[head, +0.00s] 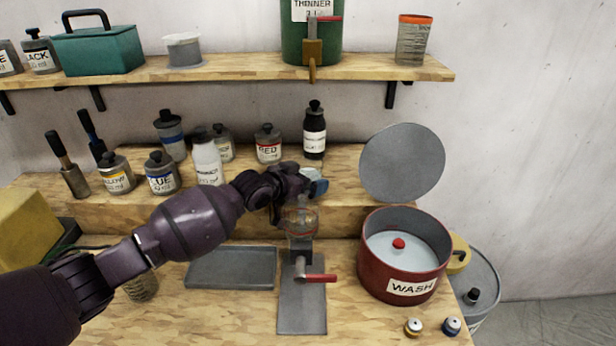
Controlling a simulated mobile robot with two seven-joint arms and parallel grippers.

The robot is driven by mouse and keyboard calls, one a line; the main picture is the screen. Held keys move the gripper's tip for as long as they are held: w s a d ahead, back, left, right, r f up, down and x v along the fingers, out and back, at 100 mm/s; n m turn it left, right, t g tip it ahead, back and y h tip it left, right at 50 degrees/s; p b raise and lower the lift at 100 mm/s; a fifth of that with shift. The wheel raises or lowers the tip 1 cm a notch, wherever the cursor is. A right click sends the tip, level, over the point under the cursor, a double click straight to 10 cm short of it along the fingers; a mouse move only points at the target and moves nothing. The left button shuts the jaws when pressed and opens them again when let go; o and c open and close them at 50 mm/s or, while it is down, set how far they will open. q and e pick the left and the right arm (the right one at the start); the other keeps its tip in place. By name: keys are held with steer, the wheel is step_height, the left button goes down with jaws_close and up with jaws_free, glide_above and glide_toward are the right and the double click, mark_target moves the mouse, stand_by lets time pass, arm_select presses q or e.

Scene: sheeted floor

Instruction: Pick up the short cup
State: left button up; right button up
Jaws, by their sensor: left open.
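My left gripper (314,187) reaches in from the left and is open above the middle of the bench. Its fingers are small and partly hidden by the wrist. A pale, low, round thing (311,173) shows just behind the fingers, on the raised step; it may be the short cup, but most of it is hidden. Contact cannot be told. A clear cup-like vessel (300,222) stands below the gripper on a grey stand (302,312) with a red lever. My right gripper is not in view.
A red WASH pot (374,273) stands at right, with a grey disc (402,162) behind it. Several paint bottles line the raised step at left. A grey tray (232,270) lies below my arm. The upper shelf (235,69) holds a short grey tub (184,52).

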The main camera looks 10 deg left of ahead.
arm_select(q)
steer(key=c, duration=1)
